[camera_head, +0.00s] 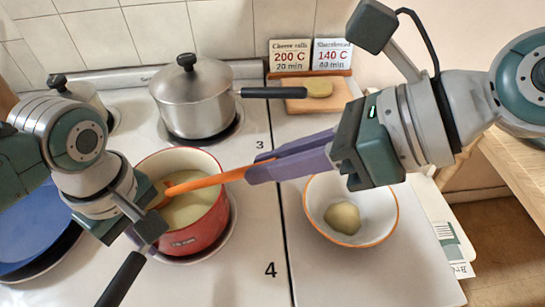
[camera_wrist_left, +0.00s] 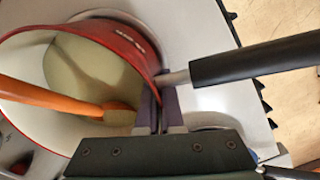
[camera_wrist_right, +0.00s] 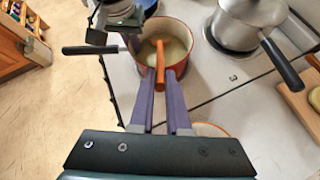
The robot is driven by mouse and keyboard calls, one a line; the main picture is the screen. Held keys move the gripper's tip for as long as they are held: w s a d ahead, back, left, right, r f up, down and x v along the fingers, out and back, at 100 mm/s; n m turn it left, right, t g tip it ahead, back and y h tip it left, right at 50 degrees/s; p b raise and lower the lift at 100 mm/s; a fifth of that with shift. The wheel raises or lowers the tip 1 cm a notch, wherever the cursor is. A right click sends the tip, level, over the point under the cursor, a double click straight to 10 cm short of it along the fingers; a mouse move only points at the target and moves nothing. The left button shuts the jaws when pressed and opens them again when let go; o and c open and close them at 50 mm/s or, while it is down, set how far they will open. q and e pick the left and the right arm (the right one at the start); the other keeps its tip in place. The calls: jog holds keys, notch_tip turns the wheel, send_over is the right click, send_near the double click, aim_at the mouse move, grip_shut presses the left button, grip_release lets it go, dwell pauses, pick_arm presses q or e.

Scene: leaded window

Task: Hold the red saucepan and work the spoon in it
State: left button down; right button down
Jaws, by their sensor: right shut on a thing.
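The red saucepan (camera_head: 195,238) stands on the front burner of the white stove, with pale creamy contents inside. Its black handle (camera_wrist_left: 255,62) points to the front left in the head view. My left gripper (camera_wrist_left: 160,95) is at the rim beside the handle's base, its narrow fingers close together on the pan wall. In the head view my left wrist hides its fingertips. The orange spoon (camera_head: 205,182) slants into the pan, its head in the contents at the left side. My right gripper (camera_head: 248,172) is shut on the spoon's upper end (camera_wrist_right: 160,57), just right of the rim.
A steel lidded pot (camera_head: 195,105) stands behind the pan, its handle pointing right. A white bowl (camera_head: 385,225) with a lump in it is to the right. A blue pan (camera_head: 40,230) is at the left. A board (camera_head: 335,97) and recipe cards (camera_head: 290,55) are at the back.

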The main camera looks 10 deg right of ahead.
jog(key=shift+s+d, duration=0.1)
jog(key=shift+d, duration=0.05)
notch_tip(320, 180, up, 12)
jog(key=shift+f, duration=0.25)
dwell(1.2)
dwell(1.0)
jog(key=s+d+f+m+t, duration=0.1)
jog(key=s+d+m, duration=0.2)
jog(key=d, duration=0.6)
jog(key=s+d+f+m+t, duration=0.1)
jog(key=s+d+m, duration=0.3)
jog(key=d+m, duration=0.4)
jog(key=s+d+f+m+t+h, duration=0.1)
jog(key=s+d+m, duration=0.3)
jog(key=d, duration=0.5)
jog(key=shift+d+f+m, duration=0.3)
jog(key=shift+f+m, duration=0.25)
jog(key=shift+m, duration=0.55)
